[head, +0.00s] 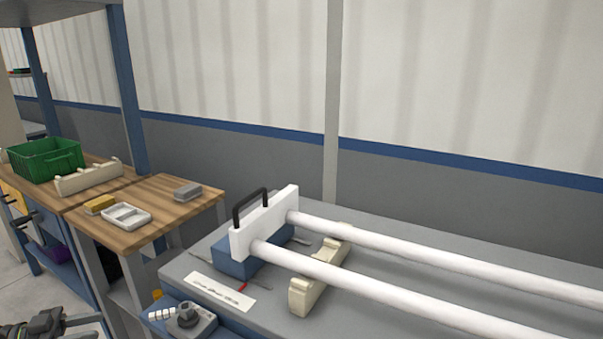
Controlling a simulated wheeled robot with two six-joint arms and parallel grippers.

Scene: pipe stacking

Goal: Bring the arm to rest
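My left gripper (82,326) is at the bottom left corner, partly cut off by the frame edge. Its two fingers look apart, with nothing seen between them. It is left of the grey bench and touches no pipe. Two white pipes (430,253) lie side by side on the grey bench (400,320), running out of frame to the right. Their left ends meet a white end plate (265,228) with a black handle. A cream cradle (318,280) sits under the pipes. My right gripper is out of view.
A wooden table (175,205) at left holds a green crate (45,160), a cream rack (88,177), a white tray (126,215), a yellow block (99,204) and a grey block (187,191). A grey device with a knob (188,318) stands at the bench's front left.

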